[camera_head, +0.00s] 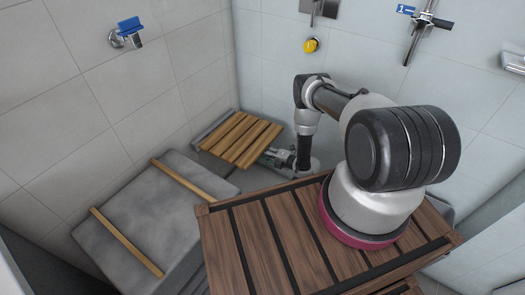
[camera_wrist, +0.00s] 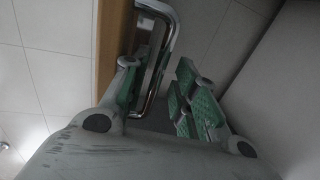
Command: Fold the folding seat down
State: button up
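The folding seat (camera_head: 240,138) has wooden slats and sits low in the corner beside the left wall. Its slatted face points upward and looks roughly level; its exact tilt is hard to tell. My gripper (camera_head: 272,158) is at the seat's right edge. In the wrist view, my gripper (camera_wrist: 160,98) is open, with green pads on both fingers. A bent chrome bar (camera_wrist: 170,45) beside the seat's wooden edge (camera_wrist: 108,45) reaches between the fingers, nearer the left one. The right finger is apart from the bar. Whether the left finger touches it, I cannot tell.
A grey block with two wooden strips (camera_head: 150,215) stands at the left, below the seat. A shower bar (camera_head: 420,30), a yellow knob (camera_head: 311,45) and a blue-topped fitting (camera_head: 127,32) are on the walls. My arm stands over a slatted wooden top.

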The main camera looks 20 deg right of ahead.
jog(key=v, duration=1)
jog(key=shift+s+d+r, duration=0.15)
jog(key=shift+s+r, duration=0.05)
jog(key=shift+s, duration=0.15)
